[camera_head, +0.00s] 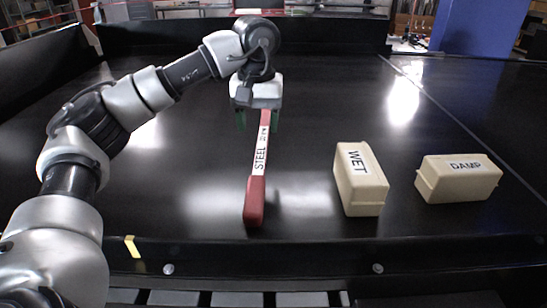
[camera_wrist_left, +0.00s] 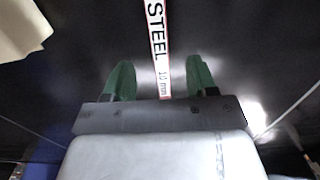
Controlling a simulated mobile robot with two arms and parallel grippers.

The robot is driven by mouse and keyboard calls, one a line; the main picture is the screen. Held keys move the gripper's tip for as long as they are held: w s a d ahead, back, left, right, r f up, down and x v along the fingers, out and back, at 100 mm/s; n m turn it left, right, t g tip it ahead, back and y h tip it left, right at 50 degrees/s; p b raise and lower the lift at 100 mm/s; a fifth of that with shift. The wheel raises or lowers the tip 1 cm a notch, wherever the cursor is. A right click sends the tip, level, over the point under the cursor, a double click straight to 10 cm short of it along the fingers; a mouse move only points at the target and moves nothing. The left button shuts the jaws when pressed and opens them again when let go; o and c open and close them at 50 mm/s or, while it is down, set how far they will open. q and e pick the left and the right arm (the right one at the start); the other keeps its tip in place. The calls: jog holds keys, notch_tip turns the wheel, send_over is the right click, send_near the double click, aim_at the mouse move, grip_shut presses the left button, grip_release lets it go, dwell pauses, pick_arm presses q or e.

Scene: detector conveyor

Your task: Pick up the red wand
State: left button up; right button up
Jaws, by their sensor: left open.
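The red wand (camera_head: 254,200) lies on the black conveyor, its thick red handle toward me and its thin shaft pointing away. A white label on the shaft reads STEEL. My left gripper (camera_head: 257,122) is at the far end of the shaft, its green fingers spread on either side of it. In the left wrist view the wand's label (camera_wrist_left: 158,45) runs between the two open fingers (camera_wrist_left: 160,80), with a gap on both sides. The fingers hold nothing. The far tip of the wand is hidden by my gripper. My right gripper is not in view.
A cream block marked WET (camera_head: 361,190) lies right of the wand, and a cream block marked DAMP (camera_head: 458,180) lies further right. The black conveyor (camera_head: 190,190) is clear left of the wand. A dark raised rail (camera_head: 220,255) runs along the near edge.

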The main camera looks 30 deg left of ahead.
aim_at(260, 156)
pick_arm(q)
jog(key=f, duration=0.1)
jog(key=a+f, duration=0.1)
jog(key=shift+f, duration=0.3)
jog(key=shift+d+f+p, duration=0.2)
jog(key=shift+p, duration=0.1)
jog(key=shift+w+d+f+p, duration=0.1)
jog(key=shift+d+f+p, duration=0.4)
jog(key=shift+f+p, duration=0.2)
jog(key=f+p, duration=0.1)
jog(key=f, duration=0.2)
jog(key=shift+a+f, duration=0.2)
jog(key=shift+f, duration=0.2)
jog(key=shift+d, duration=0.1)
jog(key=c, duration=0.5)
grip_shut()
jog(key=shift+w, duration=0.1)
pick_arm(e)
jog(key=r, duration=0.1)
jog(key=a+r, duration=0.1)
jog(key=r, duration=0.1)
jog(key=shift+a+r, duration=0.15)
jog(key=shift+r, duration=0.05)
